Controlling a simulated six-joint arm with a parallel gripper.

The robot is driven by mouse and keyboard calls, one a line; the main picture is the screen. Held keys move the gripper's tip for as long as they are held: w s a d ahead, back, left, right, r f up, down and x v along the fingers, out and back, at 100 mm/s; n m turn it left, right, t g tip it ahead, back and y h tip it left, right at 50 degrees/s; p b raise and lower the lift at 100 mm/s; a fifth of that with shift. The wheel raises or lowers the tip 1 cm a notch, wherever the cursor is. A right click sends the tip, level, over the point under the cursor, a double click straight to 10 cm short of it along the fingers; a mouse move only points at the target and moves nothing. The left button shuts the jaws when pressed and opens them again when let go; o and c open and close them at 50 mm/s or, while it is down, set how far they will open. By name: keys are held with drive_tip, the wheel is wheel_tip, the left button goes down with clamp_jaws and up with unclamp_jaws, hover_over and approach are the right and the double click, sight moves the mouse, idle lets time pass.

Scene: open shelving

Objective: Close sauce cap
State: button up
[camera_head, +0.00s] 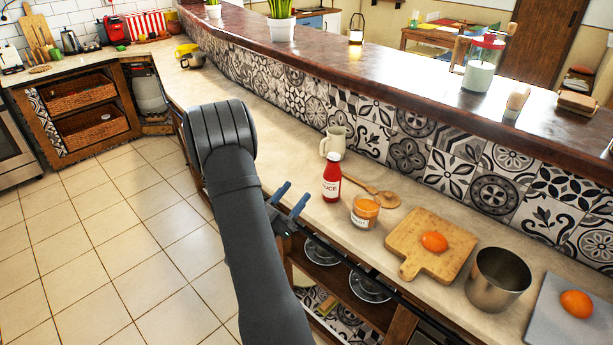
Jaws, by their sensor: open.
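A red sauce bottle (331,188) with a white label stands upright on the counter, right of the middle of the view. Its narrow top is pale, and it is too small to tell whether the cap is open or shut. My gripper (292,198) has two blue fingers that are spread apart with nothing between them. It is left of the bottle, at the counter's front edge, and apart from it. My arm hides part of the counter edge and floor.
Near the bottle are a cream jug (333,142), a wooden spoon (386,199) and an orange jar (365,212). Further right are a cutting board (410,255) with a tomato, and a metal pot (497,280). A tiled wall (410,155) rises behind the counter.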

sight(330, 159)
drive_tip(key=f+x, duration=0.1)
drive_tip(key=x, duration=0.9)
drive_tip(key=w+d+f+x, duration=0.1)
drive_tip(key=x, duration=0.5)
drive_tip(key=shift+a+f, duration=0.1)
drive_tip(key=shift+f, duration=0.2)
drive_tip(key=c, duration=1)
drive_tip(key=shift+f, duration=0.1)
